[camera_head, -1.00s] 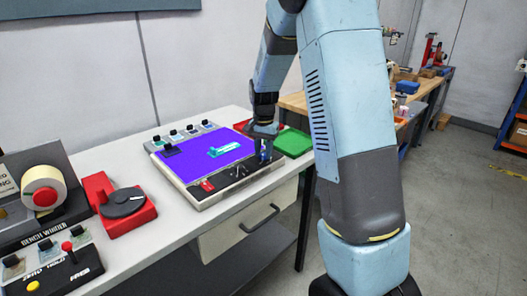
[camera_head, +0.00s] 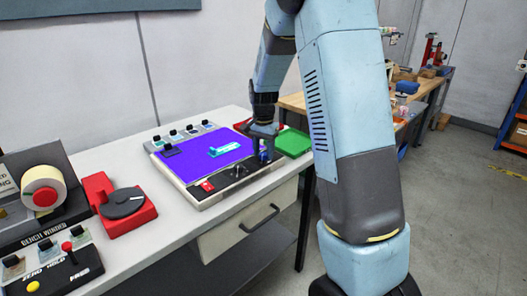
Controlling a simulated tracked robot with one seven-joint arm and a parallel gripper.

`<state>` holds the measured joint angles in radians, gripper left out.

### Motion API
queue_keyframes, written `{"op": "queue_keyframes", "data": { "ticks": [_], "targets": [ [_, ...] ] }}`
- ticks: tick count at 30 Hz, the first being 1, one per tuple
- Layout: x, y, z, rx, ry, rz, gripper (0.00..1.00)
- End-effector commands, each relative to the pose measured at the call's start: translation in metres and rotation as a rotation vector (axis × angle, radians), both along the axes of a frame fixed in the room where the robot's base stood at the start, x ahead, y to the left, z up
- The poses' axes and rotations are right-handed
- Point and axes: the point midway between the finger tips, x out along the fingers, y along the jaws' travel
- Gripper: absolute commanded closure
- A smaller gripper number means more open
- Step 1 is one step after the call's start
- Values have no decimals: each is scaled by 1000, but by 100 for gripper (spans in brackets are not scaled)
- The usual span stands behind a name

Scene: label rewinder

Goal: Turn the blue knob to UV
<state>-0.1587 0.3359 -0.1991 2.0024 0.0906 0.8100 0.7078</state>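The blue knob (camera_head: 264,156) is at the right end of the black front strip of a light box with a lit purple panel (camera_head: 204,161). Only part of the knob shows, beneath my gripper. My gripper (camera_head: 263,148) points down over the knob, with its fingers at the knob's sides. The fingers are small and dark here, so I cannot tell whether they touch or grip it. The UV mark and the knob's pointer are too small to read.
A red switch (camera_head: 207,186) and a small dark knob (camera_head: 238,171) share the strip. A green tray (camera_head: 294,142) lies close to the right. A red unit with a black disc (camera_head: 124,202) and a bench winder (camera_head: 40,194) stand left. A drawer handle (camera_head: 260,218) juts out below the bench.

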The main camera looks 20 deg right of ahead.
Motion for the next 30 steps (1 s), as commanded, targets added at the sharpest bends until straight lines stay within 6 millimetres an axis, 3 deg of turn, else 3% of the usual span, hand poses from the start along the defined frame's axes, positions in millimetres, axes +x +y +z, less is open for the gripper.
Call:
{"op": "queue_keyframes", "data": {
  "ticks": [3,14,30],
  "targets": [
    [0,0,0,-1,1,0,43],
    [0,0,8,0,0,0,43],
    [1,0,105,1,-2,1,43]
  ]
}}
